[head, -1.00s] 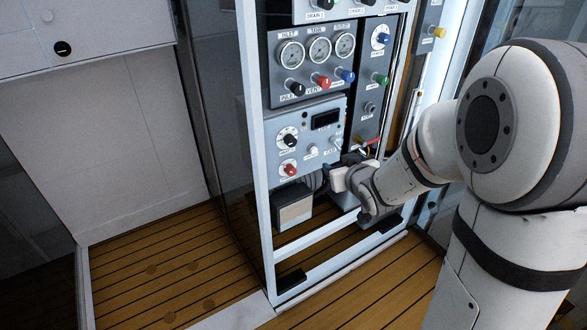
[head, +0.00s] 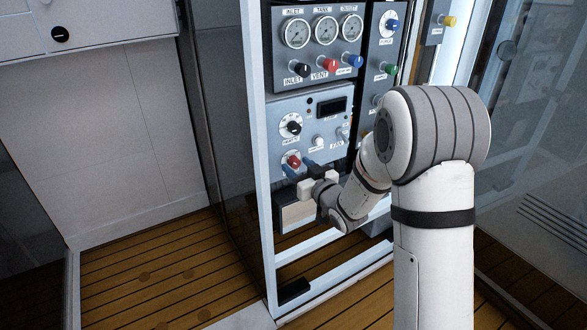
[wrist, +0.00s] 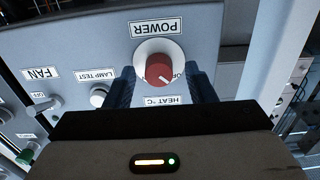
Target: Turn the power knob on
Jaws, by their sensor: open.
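The power knob (head: 292,161) is red on a pale round base, at the lower left of the grey control panel (head: 335,128). In the wrist view the red knob (wrist: 159,69) shows upside down below the POWER label (wrist: 156,28), with part of an "OFF" mark beside it. My gripper (head: 297,169) is at the knob. In the wrist view its two dark blue fingers (wrist: 162,88) stand open, one on each side of the knob, with visible gaps. Whether the fingertips reach past the knob's face cannot be told.
A heat dial (head: 290,127) sits above the knob. The lamp test button (wrist: 99,95) and the fan switch (wrist: 42,104) are nearby on the panel. Gauges (head: 323,31) and coloured knobs are above. The white frame post (head: 258,150) stands close at left.

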